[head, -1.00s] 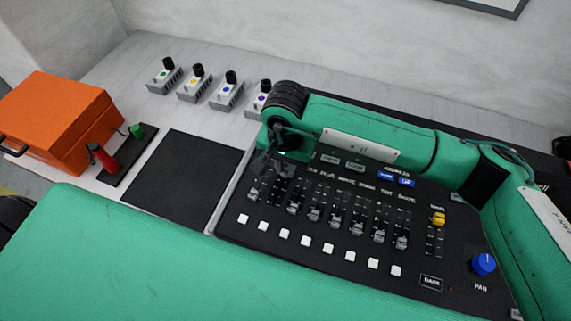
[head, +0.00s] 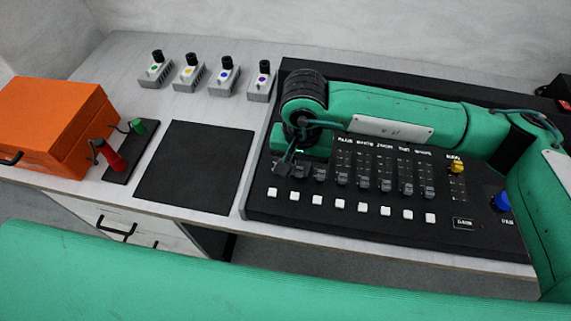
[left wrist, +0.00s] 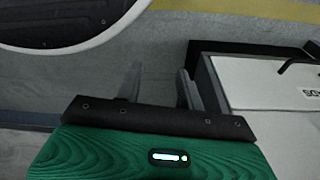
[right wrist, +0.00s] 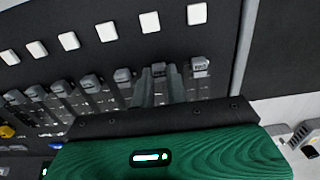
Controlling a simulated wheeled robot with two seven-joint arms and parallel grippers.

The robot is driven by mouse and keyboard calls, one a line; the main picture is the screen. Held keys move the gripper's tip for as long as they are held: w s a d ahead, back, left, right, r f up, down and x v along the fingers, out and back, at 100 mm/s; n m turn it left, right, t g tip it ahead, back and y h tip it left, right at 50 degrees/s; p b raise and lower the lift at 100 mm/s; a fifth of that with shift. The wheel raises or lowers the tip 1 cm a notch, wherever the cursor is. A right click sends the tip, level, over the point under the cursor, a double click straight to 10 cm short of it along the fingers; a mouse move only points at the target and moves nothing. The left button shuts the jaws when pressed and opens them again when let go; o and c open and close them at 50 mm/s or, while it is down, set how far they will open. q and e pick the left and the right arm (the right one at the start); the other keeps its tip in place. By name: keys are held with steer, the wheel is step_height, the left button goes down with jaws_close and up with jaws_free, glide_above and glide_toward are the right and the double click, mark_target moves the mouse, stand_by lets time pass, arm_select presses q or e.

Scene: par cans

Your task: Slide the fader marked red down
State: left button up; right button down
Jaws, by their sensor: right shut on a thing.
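The black console (head: 470,238) carries a row of grey-capped vertical faders. My right gripper (right wrist: 160,87) reaches down over the left end of this row. In the right wrist view its fingers are shut on the grey cap of the second fader (right wrist: 160,68), counting from the console's left end. This cap sits low, level with its neighbours and close to the white buttons. The labels near it are hidden by my right arm in the head view, so I cannot read its mark. My left gripper (left wrist: 157,85) hangs open and empty over the floor, its fingers apart.
White buttons (head: 340,204) line the front of the faders. A yellow fader cap (head: 456,166) and blue knob (head: 501,201) are at the right. A black mat (head: 195,166), orange case (head: 55,125) and small knob boxes (head: 222,78) stand left and behind.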

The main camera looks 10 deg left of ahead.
mark_target(299, 172)
steer(key=shift+s, duration=0.2)
arm_select(q)
steer(key=shift+a+r, duration=0.2)
steer(key=shift+r, duration=0.15)
arm_select(e)
steer(key=c, duration=1.4)
jaws_free()
steer(key=shift+o, duration=0.2)
